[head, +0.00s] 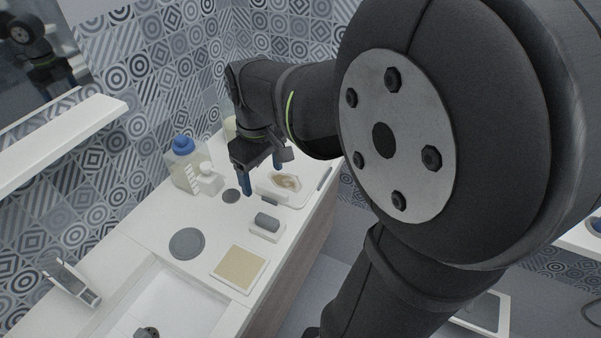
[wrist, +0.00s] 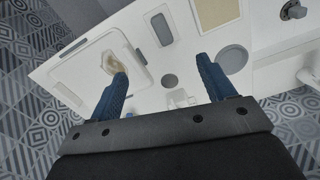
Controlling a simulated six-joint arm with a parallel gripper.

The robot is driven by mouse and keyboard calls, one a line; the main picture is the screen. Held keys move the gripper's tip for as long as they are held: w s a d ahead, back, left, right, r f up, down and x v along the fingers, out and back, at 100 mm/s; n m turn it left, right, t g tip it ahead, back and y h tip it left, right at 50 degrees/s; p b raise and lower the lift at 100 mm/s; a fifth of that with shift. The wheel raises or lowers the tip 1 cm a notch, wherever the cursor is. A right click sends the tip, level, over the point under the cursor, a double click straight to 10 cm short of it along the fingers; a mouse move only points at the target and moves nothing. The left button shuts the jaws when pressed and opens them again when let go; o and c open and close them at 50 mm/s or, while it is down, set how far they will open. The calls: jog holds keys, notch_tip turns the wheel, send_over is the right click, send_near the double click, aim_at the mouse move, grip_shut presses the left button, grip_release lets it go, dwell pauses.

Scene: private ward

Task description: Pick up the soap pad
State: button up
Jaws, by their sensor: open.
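A small dark grey block, which looks like the soap pad (head: 267,221), lies in a white dish (head: 266,234) on the white counter. The soap pad also shows in the wrist view (wrist: 161,29), near the top and beyond my fingertips. My gripper (head: 263,174) has blue fingers, spread apart with nothing between them. It hangs above the counter, behind the soap pad in the head view, and touches nothing that I can see. In the wrist view my gripper (wrist: 162,70) points down at the counter.
A white tray (head: 297,198) with a brownish item lies beside the gripper. A blue-capped bottle (head: 184,168), a small white bottle (head: 208,179), grey discs (head: 187,243) and a tan square pad (head: 240,268) are on the counter. A sink (head: 165,305) lies in front; a shelf (head: 60,138) juts out left.

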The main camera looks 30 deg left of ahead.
jog(key=n, duration=0.2)
send_near(267, 219)
jog(key=f, duration=0.5)
jog(key=shift+w+f, duration=0.3)
jog(key=shift+f, duration=0.1)
jog(key=shift+s+f, duration=0.15)
jog(key=shift+f, duration=1.25)
jog(key=shift+s+f, duration=0.15)
jog(key=shift+f, duration=1.25)
jog(key=c, duration=1.1)
jog(key=shift+c, duration=0.2)
jog(key=shift+r, duration=0.2)
